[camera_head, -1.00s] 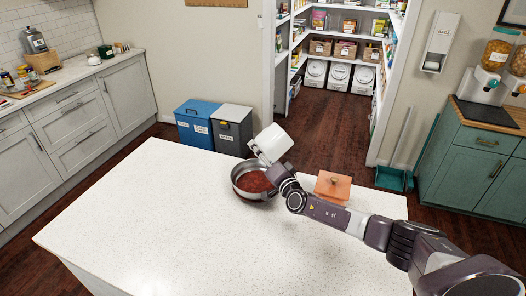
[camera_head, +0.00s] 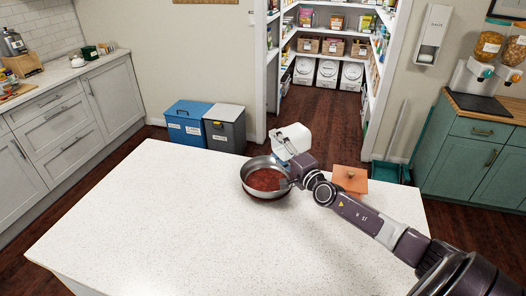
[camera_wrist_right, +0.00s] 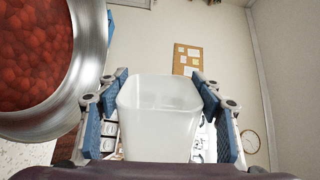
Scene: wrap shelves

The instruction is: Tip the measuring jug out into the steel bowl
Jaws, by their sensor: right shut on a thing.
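The steel bowl (camera_head: 246,184) stands on the white island near its far edge, with red contents (camera_head: 265,180) in it. It also shows at the upper left of the right wrist view (camera_wrist_right: 92,75), full of small red pieces. My right gripper (camera_head: 292,160) is shut on the white measuring jug (camera_head: 291,140), just right of and above the bowl's far right rim. In the right wrist view the jug (camera_wrist_right: 158,125) sits between both blue finger pads. The jug is whitish and translucent, and I see no red contents in it. My left gripper is not in view.
An orange-brown block-like object (camera_head: 350,179) stands on the island (camera_head: 170,220) right of the bowl, behind my right arm. The island's left and front are clear. Blue and grey bins (camera_head: 225,130) stand on the floor beyond it.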

